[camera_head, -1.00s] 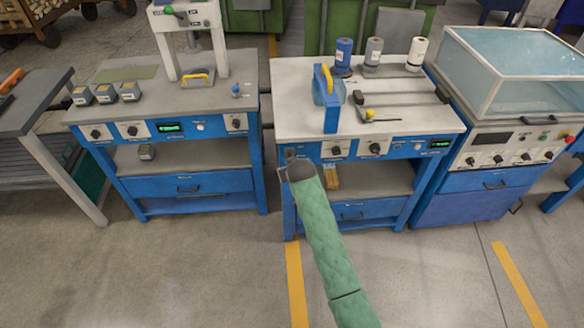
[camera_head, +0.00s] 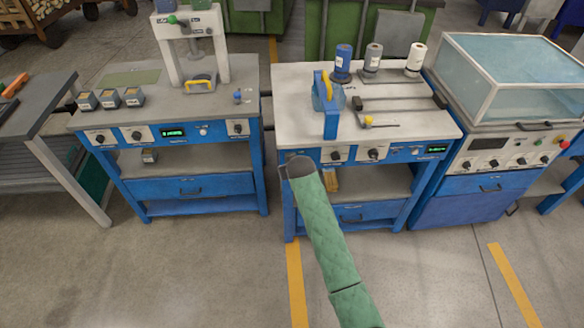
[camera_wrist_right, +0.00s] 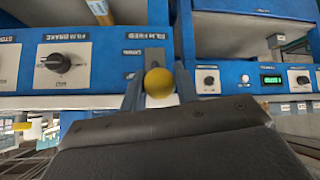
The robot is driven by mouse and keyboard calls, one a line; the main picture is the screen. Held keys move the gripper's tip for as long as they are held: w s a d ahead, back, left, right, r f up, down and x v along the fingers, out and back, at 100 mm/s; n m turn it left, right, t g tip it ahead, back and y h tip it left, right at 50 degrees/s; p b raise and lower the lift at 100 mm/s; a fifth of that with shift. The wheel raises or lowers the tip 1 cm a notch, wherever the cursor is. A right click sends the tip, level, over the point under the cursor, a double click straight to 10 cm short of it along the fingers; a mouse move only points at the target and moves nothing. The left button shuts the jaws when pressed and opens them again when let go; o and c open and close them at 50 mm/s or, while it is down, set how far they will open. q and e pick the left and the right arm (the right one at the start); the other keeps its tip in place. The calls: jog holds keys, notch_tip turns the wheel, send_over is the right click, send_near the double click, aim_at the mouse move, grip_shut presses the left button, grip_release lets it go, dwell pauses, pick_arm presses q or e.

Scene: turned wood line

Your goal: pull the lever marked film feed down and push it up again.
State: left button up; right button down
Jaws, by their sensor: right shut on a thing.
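The film feed lever shows in the right wrist view as a yellow ball knob (camera_wrist_right: 159,83), below the upside-down label FILM FEED (camera_wrist_right: 146,36) on the blue machine panel. My right gripper (camera_wrist_right: 160,76) is shut on the lever, with one finger on each side of the knob. In the head view my right gripper (camera_head: 300,166) is at the front left corner of the right blue machine (camera_head: 436,120). The lever is hidden there behind my wrist and sleeve. My left gripper is not in view.
A FILM BRAKE dial (camera_wrist_right: 58,63) is beside the lever label. The machine top holds a blue-and-yellow tape dispenser (camera_head: 329,108) and several spools. A second blue bench (camera_head: 185,187) stands to the left, a glass-covered machine (camera_head: 500,150) to the right. The floor in front is clear.

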jog(key=shift+w+r, duration=0.1)
jog(key=shift+r, duration=0.1)
dwell(0.3)
jog(key=c, duration=1.1)
grip_release()
jog(key=shift+o, duration=0.2)
jog(key=shift+f, duration=0.1)
